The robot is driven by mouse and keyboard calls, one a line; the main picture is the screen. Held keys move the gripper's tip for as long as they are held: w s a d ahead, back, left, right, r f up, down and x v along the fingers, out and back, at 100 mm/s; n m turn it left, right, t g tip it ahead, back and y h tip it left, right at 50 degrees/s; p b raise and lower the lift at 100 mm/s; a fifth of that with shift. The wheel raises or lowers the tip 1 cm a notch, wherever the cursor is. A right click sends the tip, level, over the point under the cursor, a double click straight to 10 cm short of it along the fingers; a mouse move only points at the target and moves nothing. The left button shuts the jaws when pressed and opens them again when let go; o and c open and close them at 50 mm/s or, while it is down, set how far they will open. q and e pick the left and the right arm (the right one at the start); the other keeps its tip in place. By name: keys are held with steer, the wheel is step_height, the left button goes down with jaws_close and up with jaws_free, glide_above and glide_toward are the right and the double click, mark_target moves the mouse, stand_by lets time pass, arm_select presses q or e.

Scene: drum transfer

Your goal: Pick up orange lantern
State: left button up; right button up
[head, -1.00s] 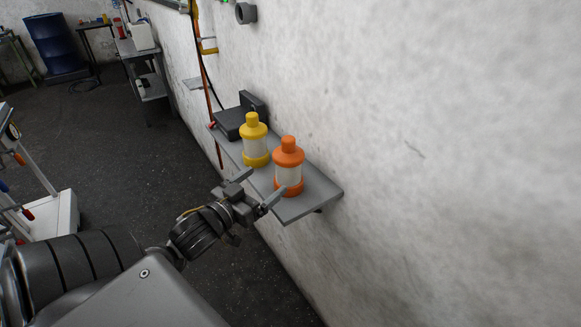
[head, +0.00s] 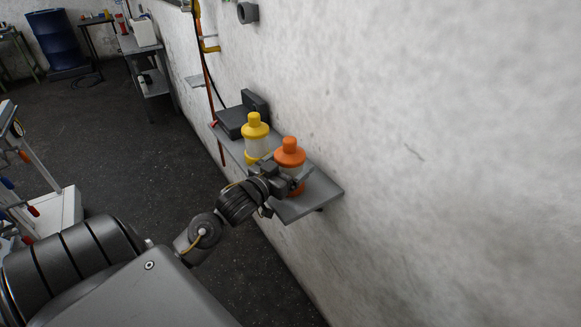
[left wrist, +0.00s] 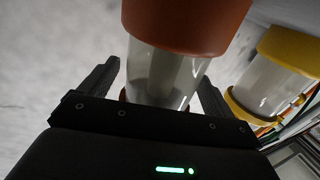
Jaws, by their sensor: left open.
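The orange lantern (head: 290,152) stands upright on the grey wall shelf (head: 318,200), with an orange cap and a pale clear body. My left gripper (head: 286,182) is at the lantern, hiding part of its lower body in the head view. In the left wrist view, the lantern (left wrist: 168,75) stands between the two spread fingers of my left gripper (left wrist: 160,82). The left finger shows a gap to the lantern, and the right finger is close beside it. My right gripper is not in view.
A yellow lantern (head: 255,138) stands just left of the orange one; it also shows in the left wrist view (left wrist: 275,80). A dark case (head: 240,117) sits behind it on the shelf. The white wall (head: 430,160) is close along the right. The shelf's near end is bare.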

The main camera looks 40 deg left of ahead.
arm_select(q)
steer(key=c, duration=1.3)
steer(key=shift+r, duration=0.2)
steer(key=shift+r, duration=0.65)
steer(key=s+r+p, duration=0.3)
steer(key=s+p, duration=0.1)
steer(key=s+r+p, duration=0.4)
steer(key=s+p, duration=0.1)
steer(key=s+d+r+p, duration=0.1)
steer(key=s+r+p, duration=0.3)
steer(key=s, duration=0.1)
steer(key=shift+r+p, duration=0.2)
steer(key=shift+p, duration=0.15)
